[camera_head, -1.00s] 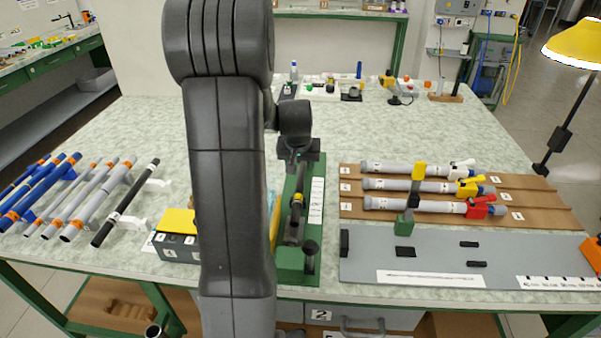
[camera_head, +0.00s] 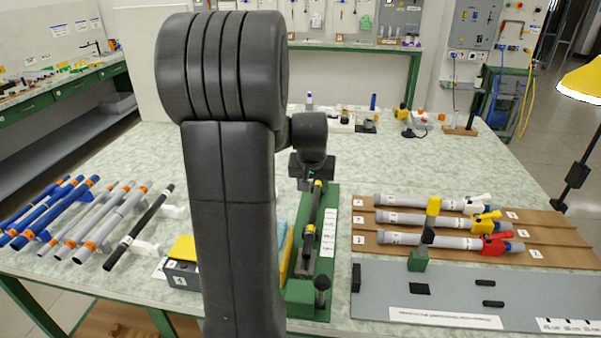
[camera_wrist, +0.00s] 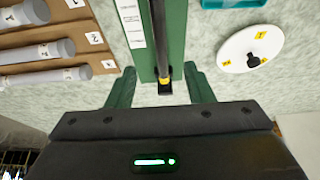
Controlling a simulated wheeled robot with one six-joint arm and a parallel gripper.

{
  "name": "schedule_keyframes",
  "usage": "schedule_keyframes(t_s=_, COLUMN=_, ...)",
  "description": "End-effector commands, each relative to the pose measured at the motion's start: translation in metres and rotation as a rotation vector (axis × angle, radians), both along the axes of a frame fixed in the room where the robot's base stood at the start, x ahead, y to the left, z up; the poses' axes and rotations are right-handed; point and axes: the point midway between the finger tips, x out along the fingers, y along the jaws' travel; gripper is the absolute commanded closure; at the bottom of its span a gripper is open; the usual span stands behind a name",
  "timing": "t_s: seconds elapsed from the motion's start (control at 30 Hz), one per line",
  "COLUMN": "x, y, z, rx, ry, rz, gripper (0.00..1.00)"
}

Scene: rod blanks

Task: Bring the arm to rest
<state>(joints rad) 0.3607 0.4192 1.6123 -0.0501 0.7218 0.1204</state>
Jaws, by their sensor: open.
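My arm (camera_head: 235,230) stands upright in front of the bench in the head view. My gripper is at its far end, and its fingertips are hidden there. In the wrist view my gripper (camera_wrist: 161,90) is open, its two green fingers apart and nothing held between them. Beyond them is a green fixture (camera_wrist: 175,35) with a dark rod (camera_wrist: 158,30) that has a yellow band near its end. The fixture also shows in the head view (camera_head: 327,255) to the right of my arm. I cannot tell the height of the fingers above it.
Blue, grey and black rods (camera_head: 140,225) lie on white supports at the left. Grey tubes (camera_head: 430,220) with coloured clamps lie on a brown board at the right, behind a grey mat (camera_head: 450,290). A yellow lamp (camera_head: 582,80) stands at the right edge. The bench middle (camera_head: 400,160) is clear.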

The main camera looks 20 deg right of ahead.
Motion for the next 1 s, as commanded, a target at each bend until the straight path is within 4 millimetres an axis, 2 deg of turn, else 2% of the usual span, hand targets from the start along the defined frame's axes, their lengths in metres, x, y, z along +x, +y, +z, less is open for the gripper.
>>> schedule_keyframes(t_s=0.17, x=0.004, y=-0.002, z=-0.014, rx=0.001, ry=0.005, rz=0.000, gripper=0.53)
schedule_keyframes(t_s=0.7, x=0.035, y=-0.017, z=-0.099, rx=0.001, ry=0.004, rz=0.000, gripper=0.53)
schedule_keyframes(t_s=1.0, x=0.047, y=-0.023, z=-0.128, rx=0.000, ry=0.001, rz=0.000, gripper=0.53)
